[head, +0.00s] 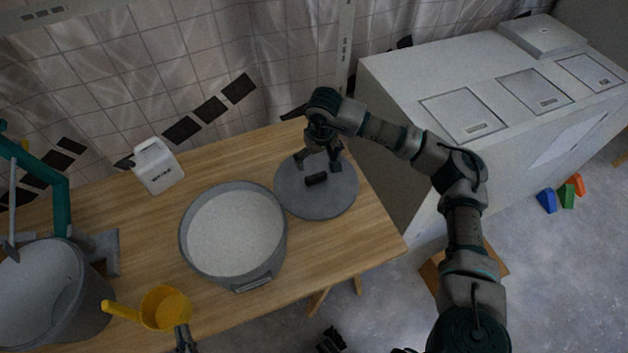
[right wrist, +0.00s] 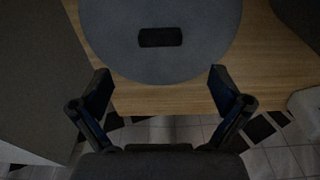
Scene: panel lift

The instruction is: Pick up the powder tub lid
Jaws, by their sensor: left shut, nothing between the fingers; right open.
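The powder tub lid (head: 338,200) is a round grey disc with a black bar handle (head: 316,180). It lies flat on the table, right of the tub (head: 240,278), which is open and full of white powder. My right gripper (head: 318,163) is open and empty above the lid's back part, just behind the handle. In the right wrist view the lid (right wrist: 190,60) and its handle (right wrist: 160,37) are ahead of the spread fingers (right wrist: 159,80), clear of them. My left gripper (head: 184,339) shows only partly at the bottom edge, near the yellow scoop (head: 165,309).
A white jug (head: 156,166) stands at the table's back. A grey bucket (head: 45,290) and a teal-armed stand (head: 58,205) are at the left. A white cabinet (head: 400,90) stands right of the table (head: 365,245). Coloured blocks (head: 566,196) lie on the floor.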

